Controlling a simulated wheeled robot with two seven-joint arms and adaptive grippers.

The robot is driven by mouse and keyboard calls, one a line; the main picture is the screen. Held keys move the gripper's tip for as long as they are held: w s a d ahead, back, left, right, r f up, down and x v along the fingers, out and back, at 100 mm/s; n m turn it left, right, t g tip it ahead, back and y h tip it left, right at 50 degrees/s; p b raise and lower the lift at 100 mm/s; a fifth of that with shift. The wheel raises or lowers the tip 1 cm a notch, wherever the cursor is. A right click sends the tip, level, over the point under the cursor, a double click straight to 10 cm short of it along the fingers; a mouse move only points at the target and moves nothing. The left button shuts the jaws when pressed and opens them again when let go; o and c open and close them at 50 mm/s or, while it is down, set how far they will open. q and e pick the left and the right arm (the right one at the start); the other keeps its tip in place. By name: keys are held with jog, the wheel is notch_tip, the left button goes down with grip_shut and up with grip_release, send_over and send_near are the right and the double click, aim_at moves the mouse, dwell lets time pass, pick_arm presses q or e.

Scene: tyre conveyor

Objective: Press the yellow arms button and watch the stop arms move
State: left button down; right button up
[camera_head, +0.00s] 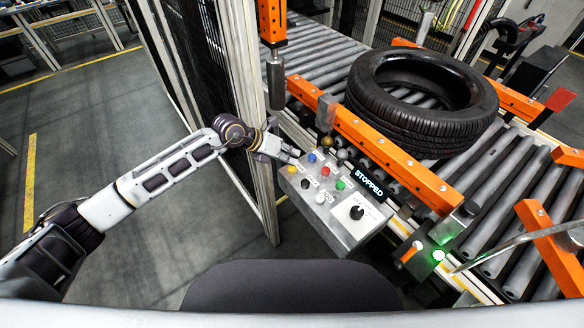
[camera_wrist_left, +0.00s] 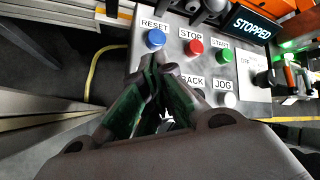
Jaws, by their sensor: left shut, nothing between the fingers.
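The yellow button (camera_head: 292,170) is on the grey control panel (camera_head: 345,232), at the left end of its nearer row in the head view. My left gripper (camera_head: 291,157) is shut and empty, its fingertips close to the yellow button. In the left wrist view the gripper (camera_wrist_left: 163,72) covers the yellow button's place, below the blue RESET button (camera_wrist_left: 155,39). I cannot tell whether the fingertips touch it. Orange bars (camera_head: 385,160) flank the roller conveyor; I cannot tell which parts are the stop arms. My right gripper is not in view.
Red STOP (camera_wrist_left: 193,47), green START (camera_wrist_left: 223,55) and white JOG (camera_wrist_left: 227,99) buttons are near the fingers. A display (camera_head: 368,185) reads STOPPED. A tyre (camera_head: 425,120) lies on the rollers. A metal post (camera_head: 240,70) stands beside my left forearm.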

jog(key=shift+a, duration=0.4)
pick_arm(q)
jog(key=shift+f, duration=0.2)
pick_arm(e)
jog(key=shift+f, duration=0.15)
pick_arm(q)
jog(key=shift+f+b, duration=0.2)
jog(key=shift+b, duration=0.1)
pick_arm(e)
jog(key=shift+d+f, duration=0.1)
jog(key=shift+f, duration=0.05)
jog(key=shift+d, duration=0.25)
